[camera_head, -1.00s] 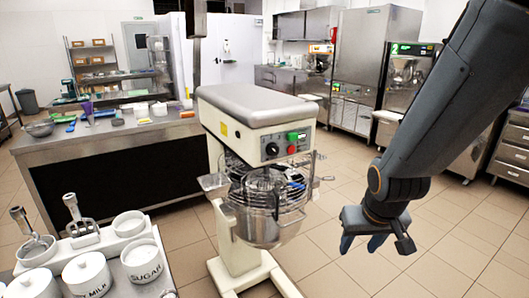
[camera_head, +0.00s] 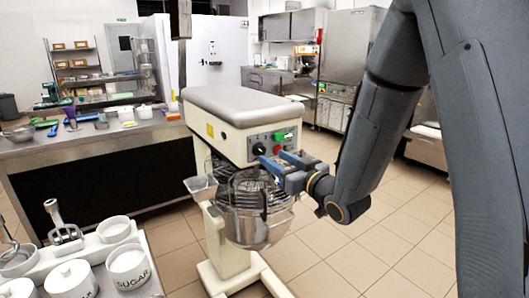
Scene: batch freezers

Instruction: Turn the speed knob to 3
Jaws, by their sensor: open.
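The black speed knob (camera_head: 258,149) is on the front panel of the cream planetary mixer (camera_head: 222,132), at the left of the panel. Its pointer and scale are too small to read. My gripper (camera_head: 274,159) is open, with its blue fingers in front of the panel, just right of and a little below the knob. The fingers point left toward the panel. I cannot tell whether a finger touches the knob, but nothing shows between the fingers.
Red and green buttons (camera_head: 289,136) sit right of the knob, close to my fingers. The wire guard and steel bowl (camera_head: 250,215) are below. A counter with white tubs (camera_head: 128,265) is at the front left. The tiled floor right of the mixer is clear.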

